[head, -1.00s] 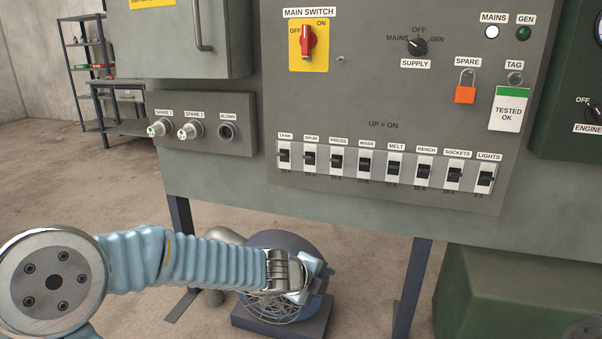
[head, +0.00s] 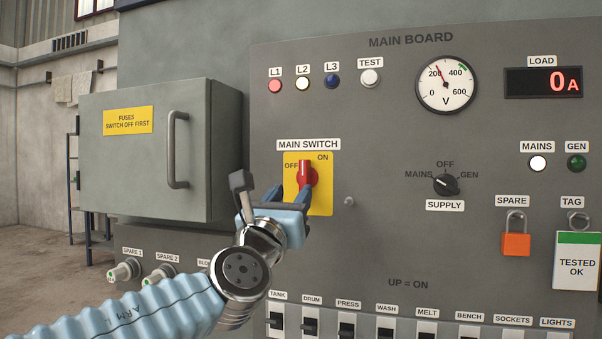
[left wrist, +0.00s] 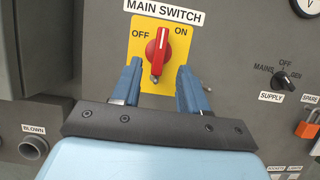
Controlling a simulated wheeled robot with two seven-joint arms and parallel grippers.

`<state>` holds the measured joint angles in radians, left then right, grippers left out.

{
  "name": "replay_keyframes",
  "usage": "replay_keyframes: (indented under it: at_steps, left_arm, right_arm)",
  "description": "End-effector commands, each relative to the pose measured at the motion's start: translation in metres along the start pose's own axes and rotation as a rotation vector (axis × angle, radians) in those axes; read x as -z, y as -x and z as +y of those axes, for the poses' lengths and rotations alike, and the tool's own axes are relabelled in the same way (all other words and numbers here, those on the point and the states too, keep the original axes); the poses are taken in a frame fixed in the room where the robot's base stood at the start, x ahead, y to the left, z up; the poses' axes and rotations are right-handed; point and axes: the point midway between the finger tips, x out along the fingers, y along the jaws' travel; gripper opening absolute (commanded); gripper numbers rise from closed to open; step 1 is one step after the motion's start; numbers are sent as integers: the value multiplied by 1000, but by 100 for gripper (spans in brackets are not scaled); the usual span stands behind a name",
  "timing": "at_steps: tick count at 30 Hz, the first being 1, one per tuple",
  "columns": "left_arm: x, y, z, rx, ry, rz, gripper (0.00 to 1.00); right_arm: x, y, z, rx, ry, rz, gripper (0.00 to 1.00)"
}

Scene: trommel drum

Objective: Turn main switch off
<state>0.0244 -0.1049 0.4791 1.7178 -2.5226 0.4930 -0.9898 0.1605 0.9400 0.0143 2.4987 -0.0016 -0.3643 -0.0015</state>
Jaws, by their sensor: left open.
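The main switch is a red rotary knob (head: 307,177) on a yellow plate (head: 322,203) marked OFF at left and ON at right. Its handle points about straight up, between the two words. The knob also shows in the left wrist view (left wrist: 158,50). My left gripper (head: 288,194) is open and empty, just below and in front of the knob. In the left wrist view its two blue fingers (left wrist: 160,70) stand left and right of the knob's lower end, apart from it. Their exact distance from the panel is unclear. My right gripper is out of view.
A grey fuse box (head: 150,160) with a handle (head: 178,150) juts out left of the switch. The supply selector (head: 446,185) is to the right, and a breaker row (head: 345,328) runs below. The mains lamp (head: 538,163) is white; the load display (head: 543,83) reads 0.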

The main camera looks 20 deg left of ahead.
Motion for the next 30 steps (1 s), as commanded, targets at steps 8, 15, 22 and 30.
replay_keyframes:
  at_steps: [8,15,22,30]
  left_arm:
    - [-2,-56,0,0,3,3,44]
    - [0,-70,0,0,1,2,44]
    - [1,-70,0,0,1,2,44]
    - [1,-70,0,0,1,2,2]
  right_arm:
    - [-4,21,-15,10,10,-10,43]
    - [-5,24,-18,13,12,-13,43]
    - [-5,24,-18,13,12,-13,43]
    - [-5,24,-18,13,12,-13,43]
